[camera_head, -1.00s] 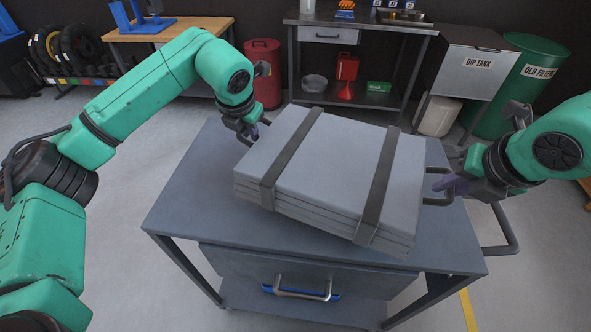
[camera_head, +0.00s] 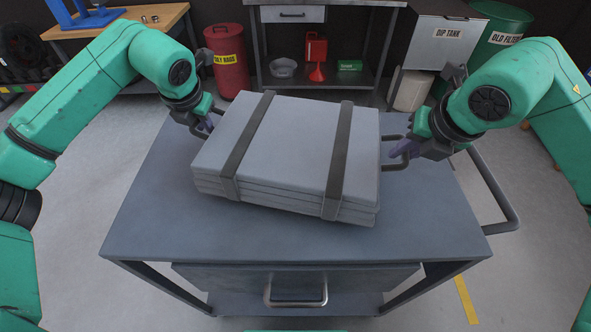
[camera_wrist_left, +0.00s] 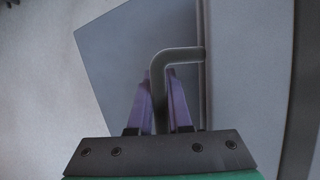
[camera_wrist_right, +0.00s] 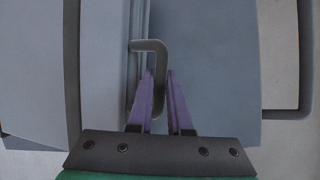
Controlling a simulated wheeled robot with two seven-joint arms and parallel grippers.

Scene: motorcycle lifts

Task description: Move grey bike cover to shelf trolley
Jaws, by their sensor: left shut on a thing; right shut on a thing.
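The grey bike cover (camera_head: 290,150) is a folded, layered slab with two dark straps and a loop handle at each end. It is over the top of the grey trolley (camera_head: 160,225), slightly turned; I cannot tell whether it touches the top. My left gripper (camera_head: 207,122) is shut on its left handle, and the purple fingers close around that handle (camera_wrist_left: 160,85) in the left wrist view. My right gripper (camera_head: 395,150) is shut on its right handle (camera_wrist_right: 160,75), seen between the fingers in the right wrist view.
The trolley has a drawer with a handle (camera_head: 296,291) in front and a push bar (camera_head: 492,190) at the right. Behind stand a red bin (camera_head: 226,65), a workbench (camera_head: 325,75), a dip tank (camera_head: 440,40) and a green barrel (camera_head: 497,40). The trolley's front top is clear.

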